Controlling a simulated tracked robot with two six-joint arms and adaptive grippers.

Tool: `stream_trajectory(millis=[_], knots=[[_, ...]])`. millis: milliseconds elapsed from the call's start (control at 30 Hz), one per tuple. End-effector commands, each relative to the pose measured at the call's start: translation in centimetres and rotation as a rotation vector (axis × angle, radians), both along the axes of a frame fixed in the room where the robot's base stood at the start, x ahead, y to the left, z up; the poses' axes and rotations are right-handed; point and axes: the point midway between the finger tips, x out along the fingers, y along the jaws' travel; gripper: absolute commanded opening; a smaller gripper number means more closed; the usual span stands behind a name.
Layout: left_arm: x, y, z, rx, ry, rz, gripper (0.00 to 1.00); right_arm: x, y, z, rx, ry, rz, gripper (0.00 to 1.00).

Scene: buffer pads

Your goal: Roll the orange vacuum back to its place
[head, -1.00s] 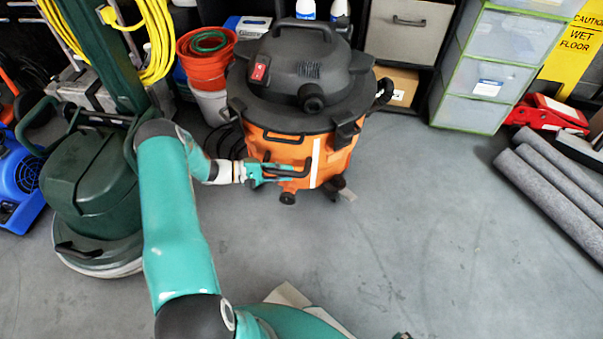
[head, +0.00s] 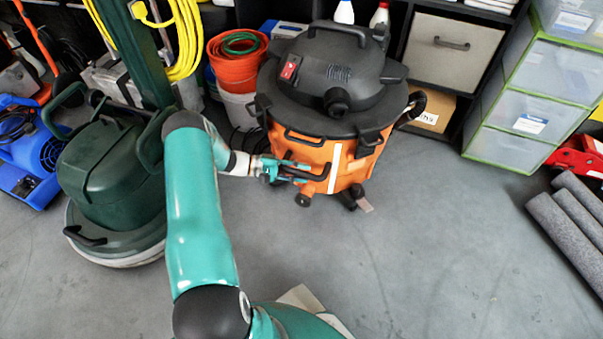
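The orange vacuum (head: 314,158) stands upright on the grey floor near the top centre of the head view, with a black lid, a red switch and a white stripe. Black bar handles stick out from its front. My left gripper (head: 291,172) is at the lower front handle (head: 318,174), with its teal fingers around the bar; it looks shut on it. The gripper partly hides the vacuum's lower left side. Small casters show under the vacuum. My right gripper is not in view.
A green floor machine (head: 105,185) stands to the left, with a blue blower (head: 38,160) beyond it. An orange bucket (head: 236,66) and shelving with a grey drawer (head: 452,62) are behind the vacuum. Clear drawers (head: 530,117) and grey rolls (head: 565,235) are right. The front right floor is clear.

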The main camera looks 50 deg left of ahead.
Motion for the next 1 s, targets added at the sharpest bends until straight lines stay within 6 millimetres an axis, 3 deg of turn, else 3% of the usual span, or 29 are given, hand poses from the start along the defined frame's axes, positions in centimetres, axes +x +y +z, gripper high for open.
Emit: stream_trajectory(millis=[467,667,1000], knots=[[-0.2,0.0,0.1,-0.005,-0.001,-0.008,0.47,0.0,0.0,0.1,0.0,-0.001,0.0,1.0],[-2.2,1.7,0.7,-0.004,0.0,-0.006,0.47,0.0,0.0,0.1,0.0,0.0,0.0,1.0],[-7.0,6.0,2.0,-0.002,0.001,-0.005,0.47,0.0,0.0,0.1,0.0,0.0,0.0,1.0]])
